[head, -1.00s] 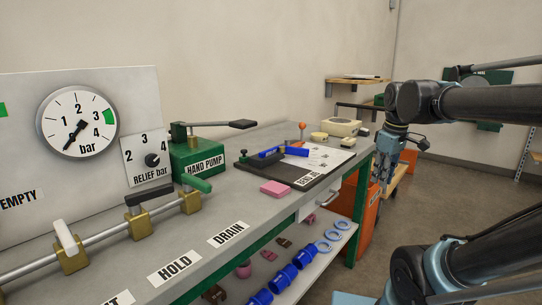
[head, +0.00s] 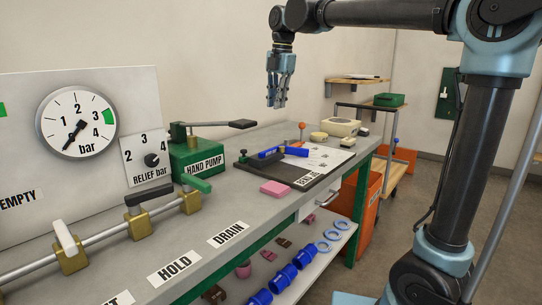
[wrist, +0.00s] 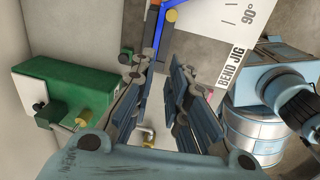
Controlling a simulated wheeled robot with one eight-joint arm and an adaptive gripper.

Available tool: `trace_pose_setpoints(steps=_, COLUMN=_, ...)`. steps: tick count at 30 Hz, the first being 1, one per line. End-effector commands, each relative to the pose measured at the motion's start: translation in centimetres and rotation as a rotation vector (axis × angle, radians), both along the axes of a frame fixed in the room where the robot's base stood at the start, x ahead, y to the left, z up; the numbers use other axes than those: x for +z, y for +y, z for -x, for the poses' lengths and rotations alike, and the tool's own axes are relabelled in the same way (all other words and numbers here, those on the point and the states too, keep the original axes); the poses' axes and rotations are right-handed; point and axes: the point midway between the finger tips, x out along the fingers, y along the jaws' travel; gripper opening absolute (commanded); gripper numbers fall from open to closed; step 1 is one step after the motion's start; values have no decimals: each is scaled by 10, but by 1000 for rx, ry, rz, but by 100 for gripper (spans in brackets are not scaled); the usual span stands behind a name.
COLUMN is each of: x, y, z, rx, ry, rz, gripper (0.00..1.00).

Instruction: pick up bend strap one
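My gripper (head: 277,98) hangs fingers down above the bench, over the area between the hand pump and the bend jig. In the wrist view (wrist: 160,78) its two fingers stand apart with nothing between them. The bend jig (head: 312,172) is a dark board on the bench with a white marked sheet. A blue pipe piece (head: 296,151) lies on it, and it also shows in the wrist view (wrist: 164,32). I cannot make out which part is bend strap one. Small dark red pieces (head: 284,242) lie on the lower shelf.
A green hand pump (head: 198,155) stands behind the jig's left side, with valves along a pipe in front. A pink block (head: 276,188) lies by the jig. A cream box (head: 341,127) is at the far end.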

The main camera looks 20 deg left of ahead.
Motion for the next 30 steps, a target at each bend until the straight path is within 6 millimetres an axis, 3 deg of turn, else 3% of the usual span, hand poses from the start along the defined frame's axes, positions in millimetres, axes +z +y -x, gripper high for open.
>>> trace_pose_setpoints(steps=5, x=-12, y=8, z=1, rx=30, ry=-1, rz=2, gripper=15)
trace_pose_setpoints(steps=21, x=-103, y=18, z=-4, rx=26, ry=-1, rz=1, gripper=15)
trace_pose_setpoints(steps=30, x=-123, y=21, z=-5, rx=25, ry=-1, rz=1, gripper=15)
